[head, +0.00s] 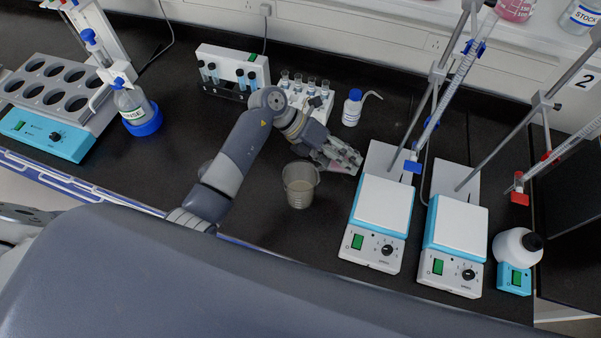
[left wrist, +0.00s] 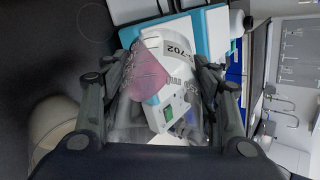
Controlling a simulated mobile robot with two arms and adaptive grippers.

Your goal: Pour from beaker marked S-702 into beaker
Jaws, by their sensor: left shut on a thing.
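My left gripper (head: 347,160) is shut on a clear beaker marked S-702 (left wrist: 178,50), which shows between its fingers in the left wrist view. Pink liquid (left wrist: 150,80) sits in this beaker toward the left of that view. In the head view the fingers largely hide the held beaker, with a little pink showing. Its exact tilt is hard to tell. Another beaker (head: 300,186) stands upright on the black bench, to the lower left of the gripper and apart from it. It holds greyish-beige contents. A pale rounded shape at the lower left of the wrist view may be this beaker. My right gripper is not in view.
Two hotplate stirrers (head: 378,222) (head: 455,245) with stands and burettes are close on the right. A small wash bottle (head: 352,108) and a vial rack (head: 305,97) stand behind the gripper. A tube block (head: 55,95) is at far left.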

